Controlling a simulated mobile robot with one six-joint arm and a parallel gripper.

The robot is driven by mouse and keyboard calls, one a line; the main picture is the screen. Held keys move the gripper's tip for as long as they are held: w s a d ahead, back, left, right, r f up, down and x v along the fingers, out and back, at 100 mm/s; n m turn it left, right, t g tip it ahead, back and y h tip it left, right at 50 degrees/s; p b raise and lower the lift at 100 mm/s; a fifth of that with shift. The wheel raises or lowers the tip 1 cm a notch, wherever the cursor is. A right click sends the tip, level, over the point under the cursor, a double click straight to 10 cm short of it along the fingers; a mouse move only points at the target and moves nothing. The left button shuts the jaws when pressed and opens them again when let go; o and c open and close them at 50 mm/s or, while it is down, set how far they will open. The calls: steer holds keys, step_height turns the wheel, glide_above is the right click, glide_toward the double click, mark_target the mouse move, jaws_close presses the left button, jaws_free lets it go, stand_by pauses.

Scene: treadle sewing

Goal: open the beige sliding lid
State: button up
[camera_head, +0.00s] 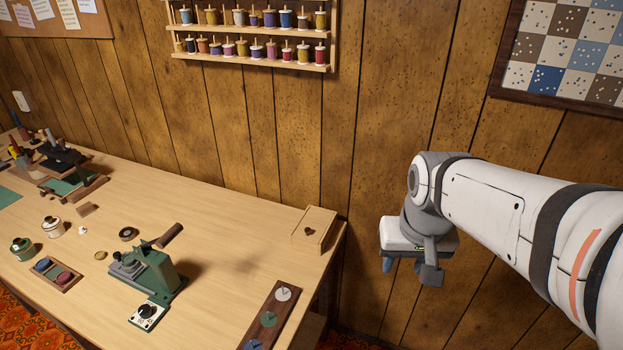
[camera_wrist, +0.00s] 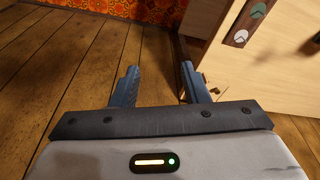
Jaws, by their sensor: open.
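A small light-wood box with a beige lid (camera_head: 316,220) sits at the right end of the table, near the wall. The lid appears to cover the box, and a small dark mark shows near its front end. My gripper (camera_head: 410,268) hangs in the air to the right of the box, past the table's end, pointing down and apart from the box. I cannot make out the lid clearly in the wrist view.
The table (camera_head: 215,215) is bare left of the box. A dark strip with round discs (camera_head: 267,318) lies at its front right. A green machine (camera_head: 152,272) stands further left. A spool rack (camera_head: 250,35) hangs on the wall behind. The table (camera_wrist: 262,75) fills the wrist view's right.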

steer(key=w+a, duration=0.3)
steer(key=w, duration=0.5)
steer(key=g, duration=0.2)
glide_above(308, 229)
steer(key=shift+m, duration=0.4)
step_height(308, 229, down, 13)
steer(key=shift+r+b, duration=0.1)
steer(key=shift+b, duration=0.35)
step_height(308, 229, down, 8)
steer(key=shift+r, duration=0.1)
jaws_close()
